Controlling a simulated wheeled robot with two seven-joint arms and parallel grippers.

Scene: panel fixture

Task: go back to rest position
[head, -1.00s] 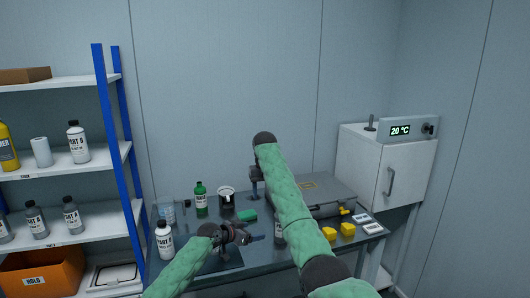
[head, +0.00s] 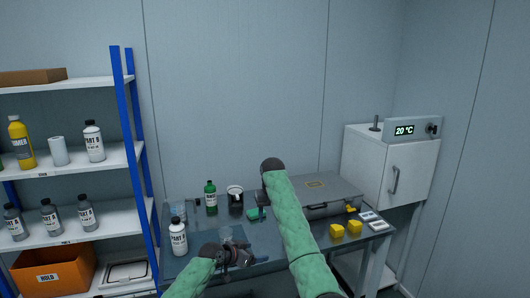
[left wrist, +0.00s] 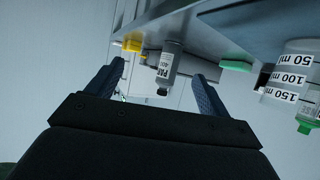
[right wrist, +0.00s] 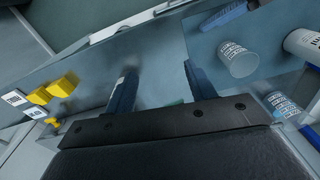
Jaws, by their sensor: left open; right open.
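My left gripper (head: 248,255) is low over the front of the work table (head: 215,232), open. In the left wrist view its fingers (left wrist: 157,85) stand apart; a grey labelled bottle (left wrist: 168,66) shows beyond the gap, with clear space between it and the fingers. My right gripper (head: 260,208) hangs from the bent right arm over the middle of the table, partly hidden by that arm. In the right wrist view its fingers (right wrist: 160,80) are apart with nothing between them. Both grippers appear empty.
Shelves (head: 60,172) stand left, a white cabinet (head: 385,165) right. The wall behind is bare.

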